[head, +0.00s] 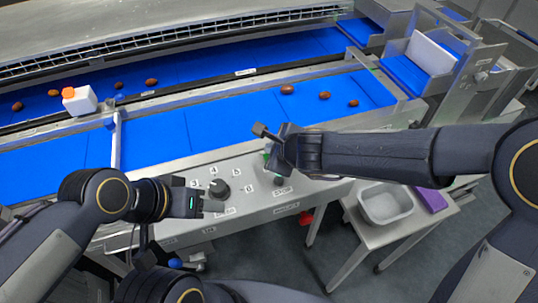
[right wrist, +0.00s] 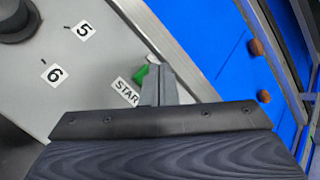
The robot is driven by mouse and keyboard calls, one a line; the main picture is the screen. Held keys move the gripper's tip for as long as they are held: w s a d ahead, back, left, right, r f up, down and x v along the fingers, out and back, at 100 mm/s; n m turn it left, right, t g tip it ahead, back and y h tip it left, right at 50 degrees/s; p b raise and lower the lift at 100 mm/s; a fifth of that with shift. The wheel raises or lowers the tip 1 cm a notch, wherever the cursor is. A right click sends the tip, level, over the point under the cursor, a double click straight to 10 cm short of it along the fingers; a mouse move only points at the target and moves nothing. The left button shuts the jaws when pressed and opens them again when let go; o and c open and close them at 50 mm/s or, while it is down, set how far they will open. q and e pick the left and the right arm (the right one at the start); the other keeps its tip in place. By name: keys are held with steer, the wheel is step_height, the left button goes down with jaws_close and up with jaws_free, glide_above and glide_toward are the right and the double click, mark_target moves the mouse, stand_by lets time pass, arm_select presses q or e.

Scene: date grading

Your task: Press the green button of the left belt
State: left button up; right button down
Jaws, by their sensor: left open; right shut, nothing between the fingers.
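The green button (right wrist: 141,75) is partly hidden behind my right gripper's fingers in the right wrist view, beside the START label (right wrist: 126,92). Only a sliver of green shows in the head view. My right gripper (head: 272,158) is shut and empty, over the button's spot on the control panel (head: 255,200). Its fingers (right wrist: 160,84) appear right next to the button; I cannot tell whether they touch it. My left gripper (head: 196,204) is open and empty, near the panel's left part.
A black dial (head: 219,188) with numbers around it sits left of the button. A STOP label (head: 282,190) lies below the right gripper. A grey tray (head: 386,204) stands on a side table.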

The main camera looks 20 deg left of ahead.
stand_by(0.4)
steer(key=shift+f+b, duration=0.35)
steer(key=shift+f, duration=0.1)
